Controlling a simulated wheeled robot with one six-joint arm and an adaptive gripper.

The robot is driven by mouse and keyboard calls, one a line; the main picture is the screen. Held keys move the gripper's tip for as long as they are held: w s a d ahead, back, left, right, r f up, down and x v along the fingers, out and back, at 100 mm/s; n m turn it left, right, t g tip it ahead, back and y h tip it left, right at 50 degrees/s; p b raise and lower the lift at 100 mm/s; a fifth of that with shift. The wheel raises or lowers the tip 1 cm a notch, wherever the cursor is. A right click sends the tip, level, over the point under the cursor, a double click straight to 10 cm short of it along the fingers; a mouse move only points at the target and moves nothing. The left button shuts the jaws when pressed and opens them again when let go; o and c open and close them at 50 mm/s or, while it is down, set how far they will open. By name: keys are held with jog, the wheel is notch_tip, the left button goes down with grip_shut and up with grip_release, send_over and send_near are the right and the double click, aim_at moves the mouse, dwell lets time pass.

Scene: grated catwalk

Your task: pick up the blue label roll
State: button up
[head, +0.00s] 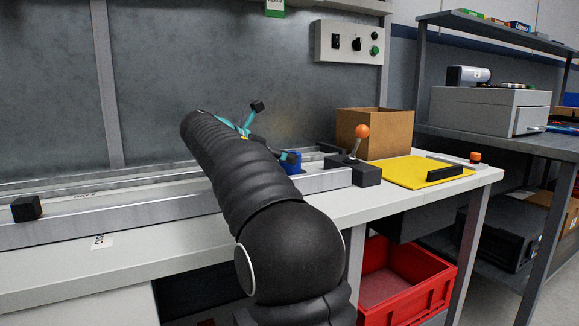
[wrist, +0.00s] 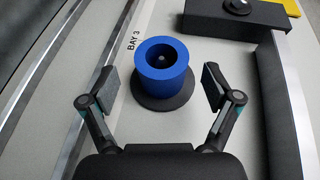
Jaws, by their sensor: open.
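The blue label roll (wrist: 163,73) stands upright in the wrist view, a blue ring with a dark hole in its middle. It sits on a dark round base (wrist: 163,100) on the pale worktop. My gripper (wrist: 155,88) is open, with one finger on each side of the roll's near part, and a gap shows between the roll and each finger. In the head view the roll (head: 292,163) is partly hidden behind my arm and gripper.
Metal rails (head: 330,180) run along the bench. A black block with an orange-knobbed lever (head: 362,132), a cardboard box (head: 390,128) and a yellow mat (head: 412,177) stand to the right. A red crate (head: 405,285) is below. "BAY 3" is printed beside the roll.

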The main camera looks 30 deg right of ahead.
jog(key=b+x, duration=0.1)
jog(key=x, duration=0.3)
jog(key=shift+s+f, duration=0.1)
jog(key=shift+f, duration=0.05)
jog(key=c, duration=1.3)
